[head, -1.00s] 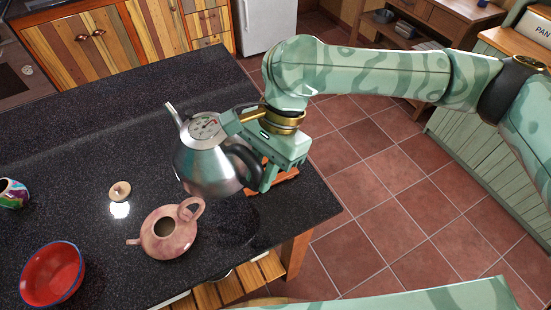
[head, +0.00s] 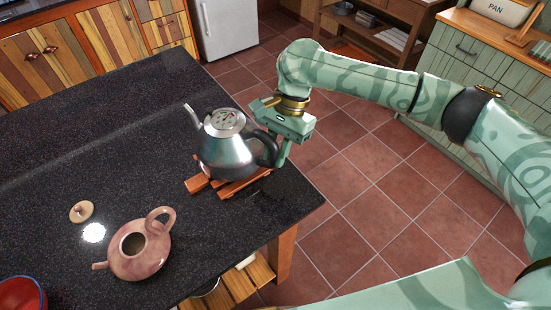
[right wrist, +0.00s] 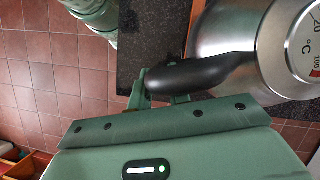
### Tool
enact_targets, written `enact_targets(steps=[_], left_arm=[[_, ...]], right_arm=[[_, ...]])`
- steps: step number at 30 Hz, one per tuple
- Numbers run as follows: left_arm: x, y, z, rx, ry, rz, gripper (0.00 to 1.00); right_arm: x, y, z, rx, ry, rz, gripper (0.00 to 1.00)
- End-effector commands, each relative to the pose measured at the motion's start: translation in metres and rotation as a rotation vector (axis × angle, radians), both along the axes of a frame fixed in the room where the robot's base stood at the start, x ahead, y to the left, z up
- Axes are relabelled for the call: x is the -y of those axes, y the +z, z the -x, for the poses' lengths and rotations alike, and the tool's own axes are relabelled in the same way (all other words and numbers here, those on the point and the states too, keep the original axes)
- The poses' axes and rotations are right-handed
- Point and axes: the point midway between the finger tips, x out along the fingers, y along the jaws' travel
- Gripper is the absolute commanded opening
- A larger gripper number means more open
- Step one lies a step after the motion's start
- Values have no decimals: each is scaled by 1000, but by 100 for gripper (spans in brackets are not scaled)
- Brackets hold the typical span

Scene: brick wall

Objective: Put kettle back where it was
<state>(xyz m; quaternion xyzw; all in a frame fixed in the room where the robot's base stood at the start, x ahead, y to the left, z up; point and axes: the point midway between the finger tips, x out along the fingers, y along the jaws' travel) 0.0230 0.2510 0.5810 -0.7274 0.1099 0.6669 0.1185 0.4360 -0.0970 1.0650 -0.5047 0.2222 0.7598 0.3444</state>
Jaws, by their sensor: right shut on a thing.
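The silver kettle (head: 222,155) with a black handle stands upright over the wooden trivet (head: 247,184) near the counter's right edge in the head view. Its base is on or just above the trivet; I cannot tell which. My right gripper (head: 279,152) is shut on the kettle's handle from the right side. In the right wrist view the black handle (right wrist: 190,75) lies between the green fingers, and the kettle's steel body (right wrist: 245,40) with its temperature dial is at the upper right. My left gripper is not in view.
A pink teapot (head: 142,255) stands on the dark counter (head: 90,150), with its lid (head: 81,211) beside it. A red bowl (head: 22,296) is at the lower left corner. The counter left of the kettle is clear. Tiled floor lies right of the counter.

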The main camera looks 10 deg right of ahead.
Motion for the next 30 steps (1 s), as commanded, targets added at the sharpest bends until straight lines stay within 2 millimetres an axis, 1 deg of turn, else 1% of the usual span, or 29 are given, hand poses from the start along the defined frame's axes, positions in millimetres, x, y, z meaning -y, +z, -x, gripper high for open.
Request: enact_targets(steps=[1, 3, 15, 16, 17, 18, 27, 28, 30], left_arm=[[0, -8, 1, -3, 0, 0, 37], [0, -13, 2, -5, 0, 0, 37], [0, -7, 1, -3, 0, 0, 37], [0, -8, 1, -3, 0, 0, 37], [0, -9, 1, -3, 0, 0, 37], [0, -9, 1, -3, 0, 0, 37], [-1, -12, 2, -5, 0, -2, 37], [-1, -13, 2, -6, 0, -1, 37], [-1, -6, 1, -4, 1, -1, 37]], right_arm=[[-2, -13, 1, -4, 3, -5, 0], [-2, -21, 1, -2, 2, -6, 0], [-2, -21, 0, 1, 1, -2, 0], [-1, -23, 1, -1, 2, 1, 27], [-1, -24, 1, -1, 2, 1, 35], [-1, -24, 1, -1, 2, 1, 41], [-1, -24, 1, -1, 2, -1, 41], [-1, -22, 1, -1, 2, -1, 41], [2, -11, -2, 1, 1, 0, 41]])
